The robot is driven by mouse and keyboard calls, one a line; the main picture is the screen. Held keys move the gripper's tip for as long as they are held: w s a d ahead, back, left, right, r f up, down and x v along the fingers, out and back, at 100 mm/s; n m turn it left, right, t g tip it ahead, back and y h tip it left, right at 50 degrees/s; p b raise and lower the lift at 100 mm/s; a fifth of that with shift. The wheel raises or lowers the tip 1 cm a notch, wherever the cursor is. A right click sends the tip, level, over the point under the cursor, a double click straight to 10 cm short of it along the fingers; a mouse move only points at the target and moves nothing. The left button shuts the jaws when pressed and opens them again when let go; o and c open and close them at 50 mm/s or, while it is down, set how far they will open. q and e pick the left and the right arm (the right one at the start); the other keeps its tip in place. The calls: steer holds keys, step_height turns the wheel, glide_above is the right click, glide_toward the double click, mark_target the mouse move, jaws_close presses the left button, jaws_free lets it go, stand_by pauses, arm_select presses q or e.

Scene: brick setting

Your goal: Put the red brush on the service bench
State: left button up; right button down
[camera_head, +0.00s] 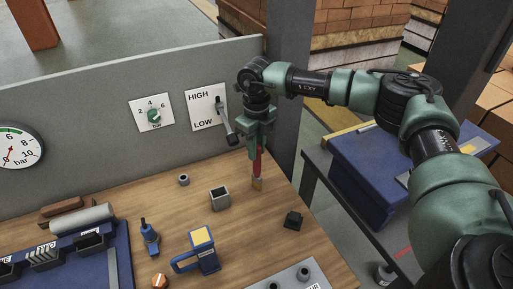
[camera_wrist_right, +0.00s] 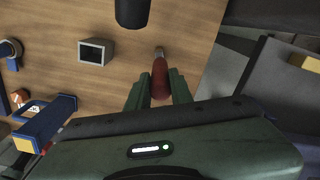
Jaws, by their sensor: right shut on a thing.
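The red brush (camera_head: 258,166) hangs upright in my right gripper (camera_head: 258,150), tip down, above or at the wooden bench top (camera_head: 290,232). I cannot tell whether its pale tip touches the wood. In the right wrist view the red handle (camera_wrist_right: 160,80) sits between the two green fingers of the right gripper (camera_wrist_right: 159,88), which are shut on it. My left gripper is in neither view.
A panel with a HIGH/LOW lever (camera_head: 230,130) rises behind. A dark side table with a blue box (camera_head: 370,180) is at right.

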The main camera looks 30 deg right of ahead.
steer(key=c, duration=1.3)
jaws_free()
steer(key=shift+o, duration=0.2)
step_height(320, 180, up, 11)
steer(key=b, duration=0.3)
steer(key=shift+r, duration=0.6)
